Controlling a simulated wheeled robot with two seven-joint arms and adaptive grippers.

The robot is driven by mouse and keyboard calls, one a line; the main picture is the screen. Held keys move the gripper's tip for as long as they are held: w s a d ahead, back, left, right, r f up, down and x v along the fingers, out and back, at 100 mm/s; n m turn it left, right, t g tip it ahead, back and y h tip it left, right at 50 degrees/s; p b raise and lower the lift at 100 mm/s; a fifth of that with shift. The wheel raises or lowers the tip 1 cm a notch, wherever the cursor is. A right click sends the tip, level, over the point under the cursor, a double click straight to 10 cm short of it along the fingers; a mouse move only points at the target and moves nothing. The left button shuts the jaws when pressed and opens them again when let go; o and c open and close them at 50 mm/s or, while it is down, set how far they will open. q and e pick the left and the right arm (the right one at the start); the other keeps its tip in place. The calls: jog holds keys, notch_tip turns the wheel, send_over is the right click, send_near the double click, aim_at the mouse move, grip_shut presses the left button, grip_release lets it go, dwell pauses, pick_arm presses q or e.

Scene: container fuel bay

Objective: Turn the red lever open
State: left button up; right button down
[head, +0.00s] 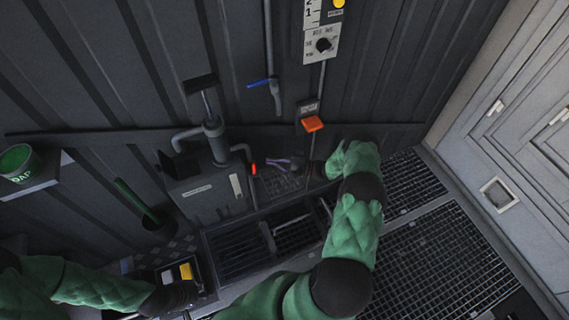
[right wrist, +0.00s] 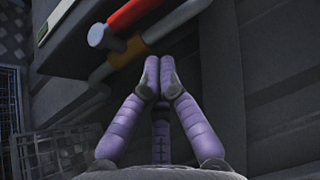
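The red lever (head: 253,168) shows as a small red-orange piece by the pipe on the grey pump unit. In the right wrist view the red lever (right wrist: 132,14) crosses the top, with a grey round end beside it and a yellowish pipe section (right wrist: 130,50) below. My right gripper (right wrist: 158,76) has its purple fingertips together, just below the pipe, with nothing seen between them.
The grey pump unit (head: 208,190) stands against the ribbed wall. A blue-handled valve (head: 258,83) and an orange piece (head: 312,123) are above. A dark grated tray (head: 235,245) lies below. A green tin (head: 15,160) sits on a shelf at left. Floor grating (head: 440,250) extends to the right.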

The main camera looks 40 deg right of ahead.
jog(key=shift+a+r, duration=0.15)
jog(key=shift+a, duration=1.55)
jog(key=shift+a+r+n+g+h+p, duration=0.3)
jog(key=shift+a+n+g+p, duration=0.1)
jog(key=shift+a+p, duration=0.35)
jog(key=shift+f, duration=0.1)
